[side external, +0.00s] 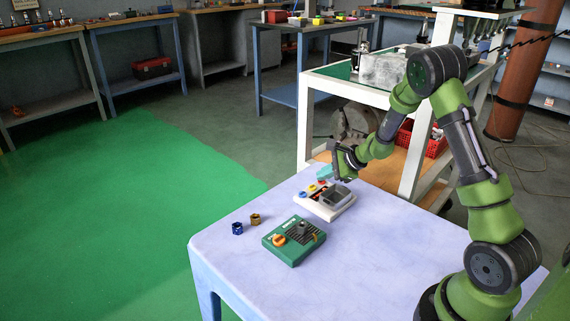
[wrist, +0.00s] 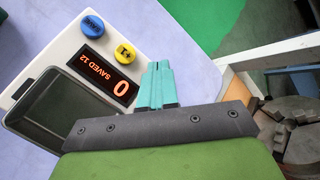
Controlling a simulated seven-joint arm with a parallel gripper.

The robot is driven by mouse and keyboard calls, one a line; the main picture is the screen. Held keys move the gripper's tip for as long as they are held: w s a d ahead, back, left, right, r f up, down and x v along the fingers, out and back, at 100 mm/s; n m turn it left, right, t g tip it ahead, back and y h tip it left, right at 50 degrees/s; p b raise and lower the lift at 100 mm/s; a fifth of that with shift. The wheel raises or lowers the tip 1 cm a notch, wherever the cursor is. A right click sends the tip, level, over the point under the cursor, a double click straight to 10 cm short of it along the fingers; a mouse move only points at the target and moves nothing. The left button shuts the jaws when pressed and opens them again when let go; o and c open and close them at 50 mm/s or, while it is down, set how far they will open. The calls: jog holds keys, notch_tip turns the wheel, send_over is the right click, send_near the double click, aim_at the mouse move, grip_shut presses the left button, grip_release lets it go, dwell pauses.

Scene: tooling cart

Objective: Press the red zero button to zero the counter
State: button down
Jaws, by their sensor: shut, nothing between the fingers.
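The counter is a white box (side external: 325,209) on the table, with a dark grey tray part. In the wrist view its display (wrist: 104,72) reads 0 and "SAVED 12". A blue button (wrist: 91,26) and a yellow +1 button (wrist: 125,52) stand in a row beside the display. The red button is not visible in the wrist view; my fingers cover the spot in line with the other two. My gripper (side external: 324,173) is shut and empty, its teal fingertips (wrist: 157,68) over that end of the row. Contact cannot be told.
A green device (side external: 289,250) with an orange knob sits nearer on the table. A blue ring-like part (side external: 237,228) and a brass one (side external: 255,219) lie left of it. A white cart (side external: 303,125) stands behind the table. The table's left front (side external: 225,255) is clear.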

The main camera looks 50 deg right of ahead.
aim_at(324, 183)
dwell(0.3)
jog(key=shift+r, duration=0.8)
jog(key=shift+r, duration=2.5)
